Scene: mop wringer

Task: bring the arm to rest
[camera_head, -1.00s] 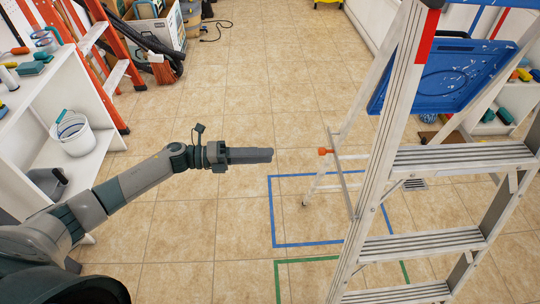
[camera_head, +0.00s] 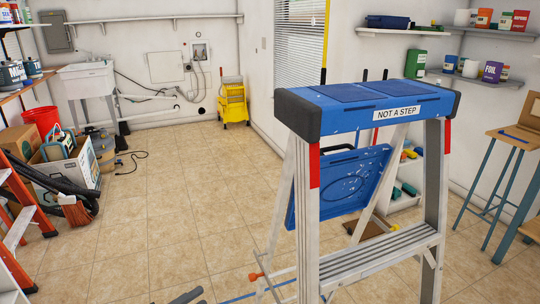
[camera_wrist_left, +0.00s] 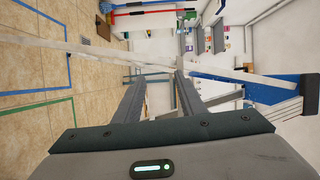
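The tip of my left gripper (camera_head: 187,296) shows at the bottom edge of the head view, low over the tiled floor and left of the stepladder. The rest of that arm is out of frame. In the left wrist view the two fingers of my left gripper (camera_wrist_left: 160,82) stand apart with nothing between them, so it is open and empty. My right gripper is in neither view.
A stepladder (camera_head: 372,262) with a blue top (camera_head: 365,105) stands close at the right. Left are an orange ladder (camera_head: 18,222), a box and a hose. A yellow mop bucket (camera_head: 233,103) stands at the back wall. The middle floor (camera_head: 175,195) is clear.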

